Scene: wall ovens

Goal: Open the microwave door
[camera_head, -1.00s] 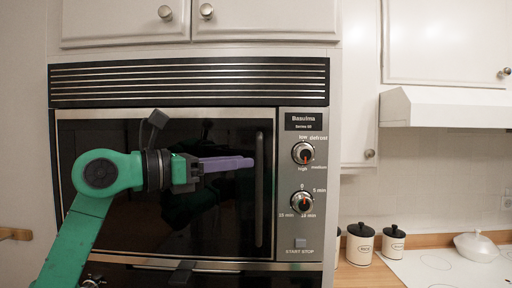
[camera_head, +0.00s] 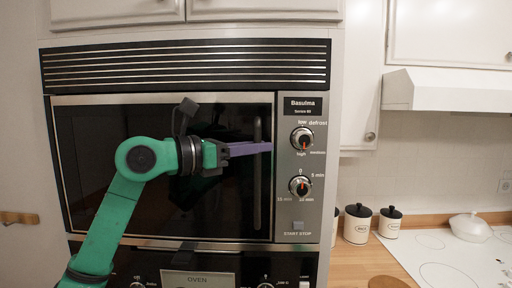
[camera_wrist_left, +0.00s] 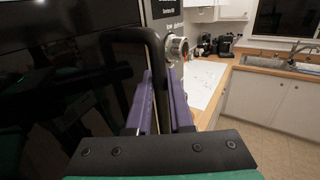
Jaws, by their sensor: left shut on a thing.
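The microwave (camera_head: 100,180) is built into the wall, with a dark glass door that looks closed. Its black vertical handle (camera_head: 257,205) runs along the door's right edge; the handle also shows in the left wrist view (camera_wrist_left: 155,55). My left gripper (camera_head: 268,147) has purple fingers and reaches across the door from the left at the handle's upper half. In the left wrist view its fingers (camera_wrist_left: 163,105) stand on either side of the handle and are shut on it. My right gripper is not in view.
A control panel with two dials (camera_head: 301,138) is right of the handle. An oven (camera_head: 197,279) is below the microwave. Black-lidded canisters (camera_head: 357,224) and a white dish (camera_head: 470,227) stand on the counter at right.

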